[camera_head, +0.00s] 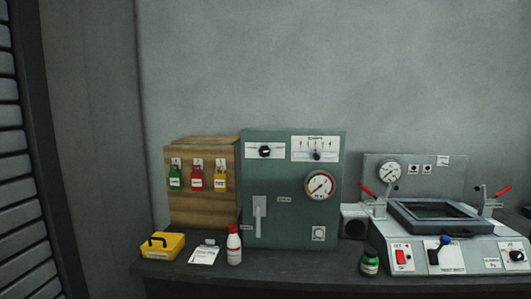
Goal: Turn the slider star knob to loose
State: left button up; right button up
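No label naming a slider star knob is readable at this size, so I cannot tell which knob it is or how it is set. A small black knob (317,155) sits under a row of marks on a white plate, high on the green cabinet. A black rotary knob (265,152) is on a white plate to its left. Another black knob (516,256) is on the sloped front of the frame machine (451,260) at the right. Neither of my grippers is in view.
The dark bench (210,282) also bears a yellow box (163,250), a white bottle with red cap (234,248) and a green jar (369,264). Red-handled clamps (367,190) flank the black frame (436,228). A blue-knobbed lever (444,240) stands in front.

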aim_at(264, 151)
jog(key=i+j, duration=0.1)
jog(key=j, duration=0.3)
jog(key=i+j, duration=0.15)
jog(key=j, duration=0.25)
jog(key=i+j, duration=0.1)
jog(key=j, duration=0.3)
jog(key=i+j+z, duration=0.1)
jog(key=j, duration=0.3)
jog(key=i+j, duration=0.15)
jog(key=j, duration=0.3)
jog(key=i+j, duration=0.1)
jog(key=j, duration=0.3)
jog(key=i+j, duration=0.1)
jog(key=j, duration=0.3)
jog(key=z, duration=0.05)
